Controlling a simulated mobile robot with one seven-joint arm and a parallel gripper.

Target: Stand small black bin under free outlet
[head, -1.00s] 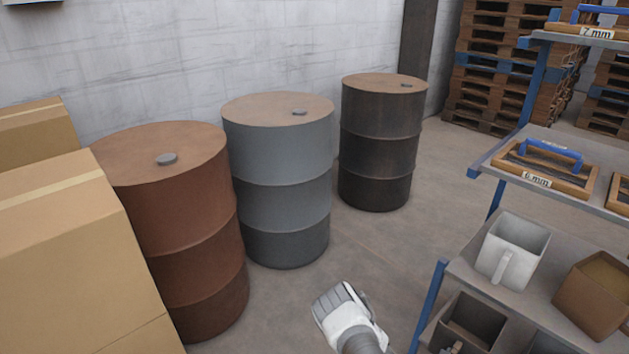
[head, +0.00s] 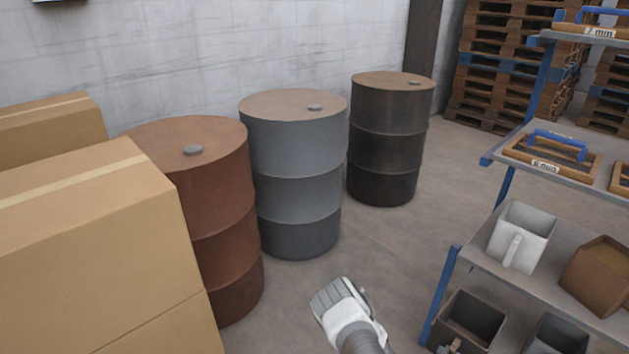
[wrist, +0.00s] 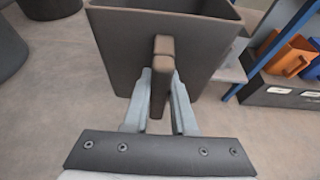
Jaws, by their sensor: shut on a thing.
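A small dark grey-black bin (wrist: 125,50) fills the top middle of the wrist view, open side up, with an upright handle on its near wall. My gripper (wrist: 161,88) is shut on this handle, one finger on each side. The bin hangs clear over the floor and looks roughly upright. Its inside is mostly out of sight. The head view shows part of my arm at the bottom middle, but not the held bin or the fingers. No outlet is in either view.
A shelf rack (head: 545,255) at the right holds a white scoop bin (head: 522,240), a brown bin (head: 600,275), dark bins (head: 470,320) and sieves. Large cartons (head: 95,240) stand at the left. Rusty (head: 225,220), grey (head: 295,175) and dark (head: 390,140) drums line the wall. Bare floor lies between.

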